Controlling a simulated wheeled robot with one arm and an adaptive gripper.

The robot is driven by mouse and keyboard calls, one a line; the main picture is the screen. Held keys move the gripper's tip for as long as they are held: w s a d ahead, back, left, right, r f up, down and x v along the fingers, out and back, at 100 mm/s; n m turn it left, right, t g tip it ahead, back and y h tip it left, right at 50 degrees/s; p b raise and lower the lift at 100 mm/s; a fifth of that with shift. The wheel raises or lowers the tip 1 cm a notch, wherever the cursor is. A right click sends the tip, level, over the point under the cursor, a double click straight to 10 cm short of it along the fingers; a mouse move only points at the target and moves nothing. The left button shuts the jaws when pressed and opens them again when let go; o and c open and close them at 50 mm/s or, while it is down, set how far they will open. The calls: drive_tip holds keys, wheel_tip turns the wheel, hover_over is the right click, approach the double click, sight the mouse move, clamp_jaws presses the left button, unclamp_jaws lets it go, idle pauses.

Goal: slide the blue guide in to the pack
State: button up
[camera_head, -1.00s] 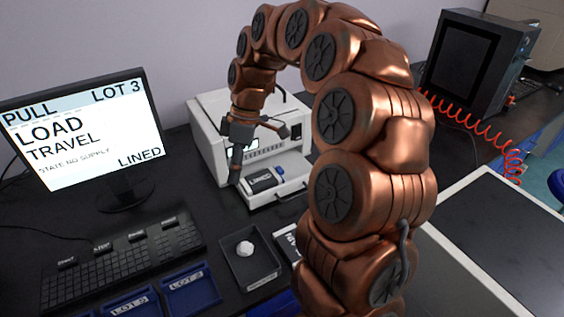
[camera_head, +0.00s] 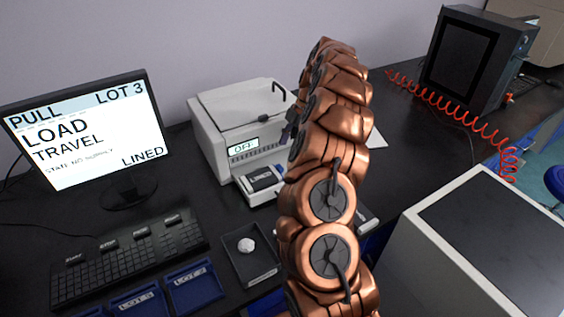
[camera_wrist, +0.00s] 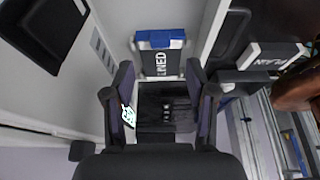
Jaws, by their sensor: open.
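The blue guide (camera_wrist: 161,39) is a short blue block at the far end of the LINED pack (camera_wrist: 162,63) in the wrist view. It seems to touch the pack's end, but I cannot tell whether any gap is left. The pack, dark with a white label, also shows on the tray of the white machine in the head view (camera_head: 262,179). Nothing shows held. My arm hides most of it in the head view.
The white machine (camera_head: 225,125) has an OFF display. A PLAIN pack (camera_wrist: 270,60) lies at the right in the wrist view. A black tray (camera_head: 248,268) with a white lump, blue LOT trays (camera_head: 194,288), a keyboard (camera_head: 130,262) and a monitor (camera_head: 85,130) stand left.

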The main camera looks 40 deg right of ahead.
sight(280, 166)
drive_tip(key=shift+p+x, duration=1.3)
drive_tip(key=shift+x, duration=2.45)
clamp_jaws()
